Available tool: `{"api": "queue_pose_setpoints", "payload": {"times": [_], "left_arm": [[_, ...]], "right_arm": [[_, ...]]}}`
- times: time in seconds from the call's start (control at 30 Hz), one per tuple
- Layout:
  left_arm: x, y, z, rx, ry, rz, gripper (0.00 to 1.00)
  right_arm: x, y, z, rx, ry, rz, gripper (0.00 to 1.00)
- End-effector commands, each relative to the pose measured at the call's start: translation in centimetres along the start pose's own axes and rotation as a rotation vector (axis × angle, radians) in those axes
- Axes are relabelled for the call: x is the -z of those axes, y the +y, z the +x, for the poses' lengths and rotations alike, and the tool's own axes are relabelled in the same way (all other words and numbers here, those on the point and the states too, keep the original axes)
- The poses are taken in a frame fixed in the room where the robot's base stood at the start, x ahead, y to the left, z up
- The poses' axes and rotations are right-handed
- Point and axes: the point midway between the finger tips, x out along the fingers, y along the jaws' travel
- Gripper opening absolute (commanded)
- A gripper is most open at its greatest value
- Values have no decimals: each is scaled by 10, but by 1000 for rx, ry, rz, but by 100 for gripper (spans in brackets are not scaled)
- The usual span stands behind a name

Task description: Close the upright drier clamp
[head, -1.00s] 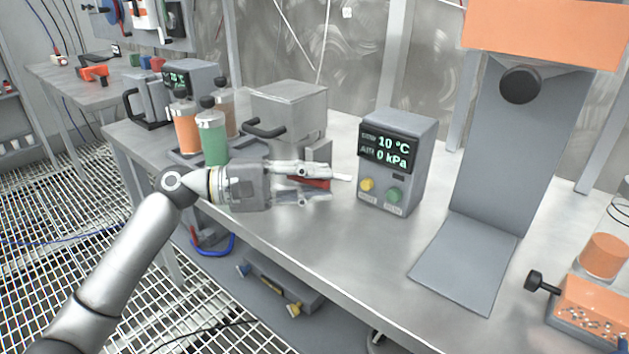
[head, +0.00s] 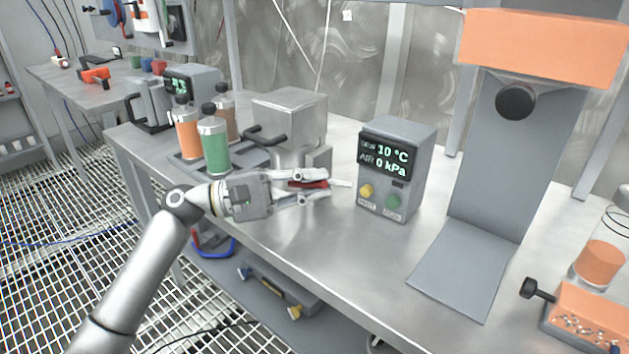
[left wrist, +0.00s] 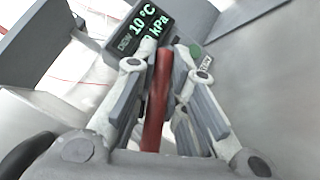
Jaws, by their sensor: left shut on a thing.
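My left gripper (head: 318,186) is beside the grey metal box (head: 290,118) with a black handle, over the bench. It is shut on a red bar (head: 308,184), which looks like the clamp's handle. A pale, narrow tip sticks out to the right, past the fingers. In the left wrist view the red bar (left wrist: 157,100) runs lengthwise between the two fingers of my left gripper (left wrist: 160,85). The fingers hide much of the clamp, so its joint and its exact position cannot be told. My right gripper is not in view.
A grey display unit (head: 396,168) reading 10 °C and 0 kPa stands close to the right of my fingers. Green (head: 214,145) and orange (head: 187,130) canisters stand to the left. A tall grey stand (head: 500,180) is at the right. The bench's front middle is clear.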

Motion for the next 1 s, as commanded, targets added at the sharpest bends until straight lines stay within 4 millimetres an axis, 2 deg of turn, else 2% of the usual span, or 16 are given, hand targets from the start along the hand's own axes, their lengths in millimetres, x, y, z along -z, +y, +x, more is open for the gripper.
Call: {"api": "queue_pose_setpoints", "payload": {"times": [0.1, 0.5, 1.0], "left_arm": [[-2, 5, 0, -64, -22, -74, 0], [-1, 16, -4, -227, -69, -247, 0], [0, 19, -6, -273, -82, -295, 0]], "right_arm": [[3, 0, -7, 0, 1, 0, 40], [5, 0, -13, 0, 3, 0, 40], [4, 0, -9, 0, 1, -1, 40]]}}
